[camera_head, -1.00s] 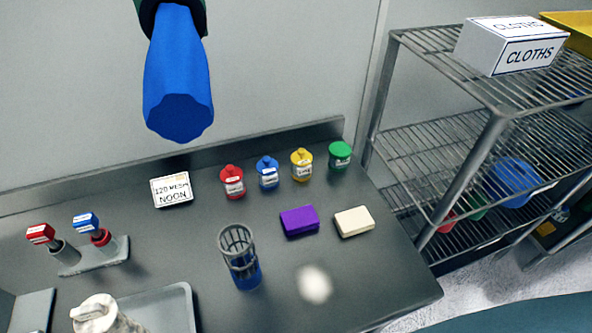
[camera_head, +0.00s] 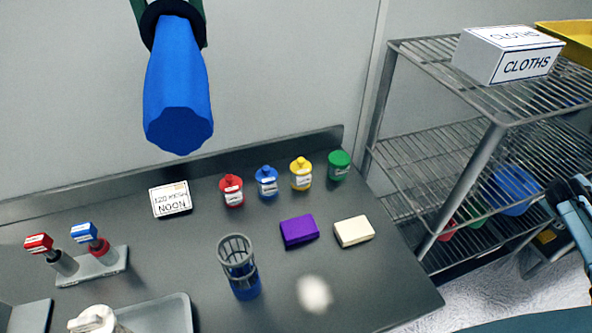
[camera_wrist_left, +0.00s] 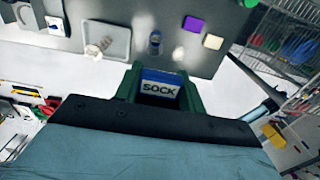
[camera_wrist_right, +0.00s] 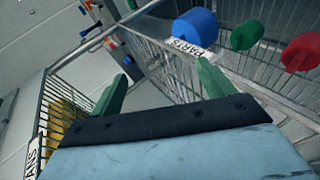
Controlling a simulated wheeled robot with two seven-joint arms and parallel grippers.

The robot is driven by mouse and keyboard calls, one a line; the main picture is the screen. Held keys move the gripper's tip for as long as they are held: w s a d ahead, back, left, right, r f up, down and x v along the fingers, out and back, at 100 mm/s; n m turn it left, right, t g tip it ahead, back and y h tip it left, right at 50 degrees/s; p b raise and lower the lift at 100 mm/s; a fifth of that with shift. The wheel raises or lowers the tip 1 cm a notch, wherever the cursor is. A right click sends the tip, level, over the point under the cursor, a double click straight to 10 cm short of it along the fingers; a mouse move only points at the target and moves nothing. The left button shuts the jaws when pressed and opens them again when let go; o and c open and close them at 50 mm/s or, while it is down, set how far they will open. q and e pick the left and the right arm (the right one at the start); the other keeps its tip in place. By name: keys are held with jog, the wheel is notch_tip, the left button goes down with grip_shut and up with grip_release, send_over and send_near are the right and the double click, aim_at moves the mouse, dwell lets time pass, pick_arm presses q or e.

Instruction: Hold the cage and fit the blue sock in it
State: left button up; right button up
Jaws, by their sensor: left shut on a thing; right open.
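The blue sock (camera_head: 178,100) hangs in the air above the back of the bench in the head view, its wide end down. My left gripper (camera_head: 174,14) is shut on its dark collar at the top. In the left wrist view a "SOCK" label (camera_wrist_left: 160,88) shows between the green fingers. The cage (camera_head: 237,252), grey and open-barred with a blue lower part, stands upright on the bench, apart from the sock. It also shows in the left wrist view (camera_wrist_left: 155,42). My right gripper (camera_wrist_right: 162,90) is open and empty, facing the wire shelves.
Several coloured jars (camera_head: 267,182) line the bench's back. A purple block (camera_head: 299,231), a cream block (camera_head: 354,231) and a white powder patch (camera_head: 314,294) lie right of the cage. A tray (camera_head: 170,315) and stamp holder (camera_head: 95,267) are left. Wire shelving (camera_head: 440,165) stands right.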

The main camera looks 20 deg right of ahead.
jog(key=w+d+r+m+t+h, duration=0.1)
jog(key=d+r+h, duration=0.2)
jog(key=r, duration=1.7)
jog(key=w+d+r+m+h, duration=0.15)
jog(key=d+r, duration=0.25)
jog(key=r, duration=1.6)
jog(key=w+a+r+n+t+y, duration=0.2)
jog(key=w+a+r+n+t, duration=0.3)
jog(key=w+a+r+t, duration=0.55)
jog(key=w+a+n+t+y, duration=0.25)
jog(key=w+a+y, duration=0.2)
jog(key=a, duration=0.55)
jog(key=w+a+n+t+y, duration=0.1)
jog(key=w+a+n+y, duration=0.25)
jog(key=w+a, duration=0.45)
jog(key=a+f+n+y, duration=0.3)
jog(key=a+y, duration=0.5)
jog(key=a, duration=0.8)
jog(key=n+g+y, duration=0.1)
jog(key=g+y, duration=0.9)
jog(key=g, duration=0.3)
send_near(224, 261)
jog(key=x, duration=0.7)
jog(key=shift+f, duration=0.15)
